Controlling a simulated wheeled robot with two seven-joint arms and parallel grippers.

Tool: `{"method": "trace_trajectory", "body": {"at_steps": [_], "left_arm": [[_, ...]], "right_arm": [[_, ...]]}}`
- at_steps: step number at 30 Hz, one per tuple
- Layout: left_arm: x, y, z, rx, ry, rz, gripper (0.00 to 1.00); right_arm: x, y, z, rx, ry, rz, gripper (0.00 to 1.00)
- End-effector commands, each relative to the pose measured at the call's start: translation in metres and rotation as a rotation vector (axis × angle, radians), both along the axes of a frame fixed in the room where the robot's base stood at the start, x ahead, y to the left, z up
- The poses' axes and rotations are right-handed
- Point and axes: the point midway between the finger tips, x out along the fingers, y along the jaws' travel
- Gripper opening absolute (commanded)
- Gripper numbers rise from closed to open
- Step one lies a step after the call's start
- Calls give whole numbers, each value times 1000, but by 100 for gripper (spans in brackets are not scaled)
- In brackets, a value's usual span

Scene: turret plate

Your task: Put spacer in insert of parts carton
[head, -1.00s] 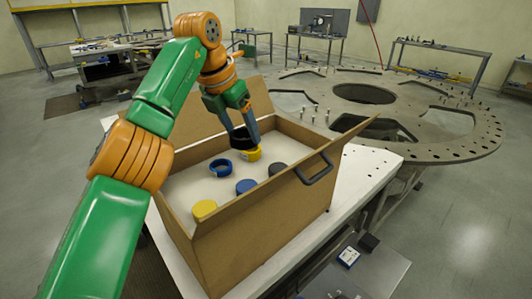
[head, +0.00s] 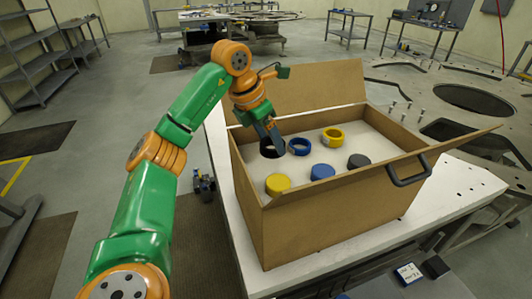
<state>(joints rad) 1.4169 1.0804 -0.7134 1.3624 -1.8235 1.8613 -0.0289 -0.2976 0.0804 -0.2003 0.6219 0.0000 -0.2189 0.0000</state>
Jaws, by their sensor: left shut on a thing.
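The parts carton (head: 330,195) is an open brown box with a raised rear flap. Its white insert (head: 300,165) holds several round parts. My left gripper (head: 274,143) reaches down into the carton at its left side. It is shut on the black spacer (head: 266,152), a dark ring-like part left of a blue ring (head: 300,146). The spacer is low over the insert; I cannot tell whether it touches it. The insert under it is hidden. My right gripper is not in view.
A yellow ring (head: 333,136) sits right of the blue ring. A yellow disc (head: 277,184), a blue disc (head: 322,172) and a grey disc (head: 358,161) line the front.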

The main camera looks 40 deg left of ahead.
Motion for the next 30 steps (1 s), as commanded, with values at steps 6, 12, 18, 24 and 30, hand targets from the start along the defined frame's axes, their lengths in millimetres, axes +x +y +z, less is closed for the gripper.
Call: {"method": "trace_trajectory", "body": {"at_steps": [6,12,18,24,30], "left_arm": [[-8,9,-30,3,6,-1,16],[-6,8,-42,0,-3,-1,16],[-6,8,-44,0,-2,-1,77],[-6,8,-43,0,-2,-1,100],[-7,8,-38,0,-4,-1,100]], "right_arm": [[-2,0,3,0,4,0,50],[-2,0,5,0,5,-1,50],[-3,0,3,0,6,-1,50],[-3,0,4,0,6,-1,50],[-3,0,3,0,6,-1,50]]}}
